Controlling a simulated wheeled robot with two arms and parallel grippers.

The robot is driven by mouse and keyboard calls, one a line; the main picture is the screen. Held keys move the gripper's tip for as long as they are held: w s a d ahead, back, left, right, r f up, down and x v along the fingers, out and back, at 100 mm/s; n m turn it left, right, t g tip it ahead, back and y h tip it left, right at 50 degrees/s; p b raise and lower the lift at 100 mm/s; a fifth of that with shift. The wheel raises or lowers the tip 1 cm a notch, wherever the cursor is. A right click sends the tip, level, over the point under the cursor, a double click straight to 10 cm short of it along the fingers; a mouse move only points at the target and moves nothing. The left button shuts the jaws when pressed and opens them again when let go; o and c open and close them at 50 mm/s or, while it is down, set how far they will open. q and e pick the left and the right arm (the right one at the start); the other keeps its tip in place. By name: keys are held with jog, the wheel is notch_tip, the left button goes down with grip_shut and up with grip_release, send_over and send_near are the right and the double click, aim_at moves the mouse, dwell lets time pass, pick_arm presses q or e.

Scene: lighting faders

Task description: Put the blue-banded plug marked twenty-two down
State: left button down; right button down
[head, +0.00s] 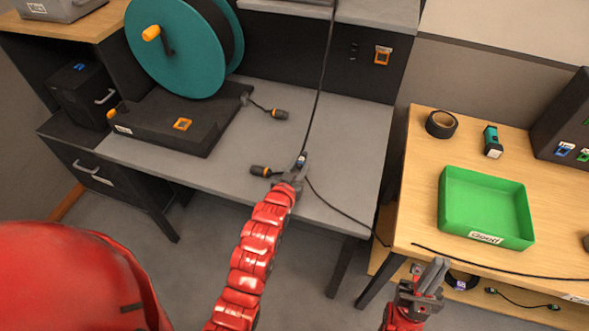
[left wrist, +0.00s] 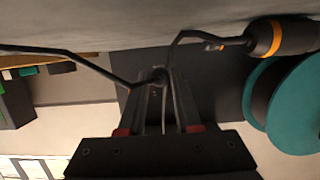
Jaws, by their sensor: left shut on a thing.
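My left gripper (head: 290,179) is low over the front edge of the grey bench, shut on a small dark plug (head: 301,160) with a bit of blue and white at the fingertips. Its number cannot be read. In the left wrist view the fingers (left wrist: 163,88) close around a dark piece with black cable at it; most of the plug is hidden. An orange-banded plug (head: 265,171) lies just left of the gripper and shows large in the left wrist view (left wrist: 275,38). My right gripper (head: 430,275) is at the wooden table's front edge; its finger gap is unclear.
A black cable (head: 318,95) hangs to my left gripper. A green tray (head: 487,180) stands on the wooden table.

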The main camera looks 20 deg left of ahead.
pick_arm(q)
jog(key=shift+w+a, duration=0.3)
jog(key=shift+a, duration=0.25)
jog(key=shift+w+a+f, duration=0.1)
jog(key=shift+a+f, duration=0.1)
notch_tip(320, 180, down, 3)
jog(key=shift+f+p, duration=0.1)
jog(key=shift+p, duration=0.7)
jog(key=shift+f, duration=0.15)
jog(key=c, duration=1.1)
grip_release()
jog(key=shift+f, duration=0.1)
jog(key=o, duration=0.5)
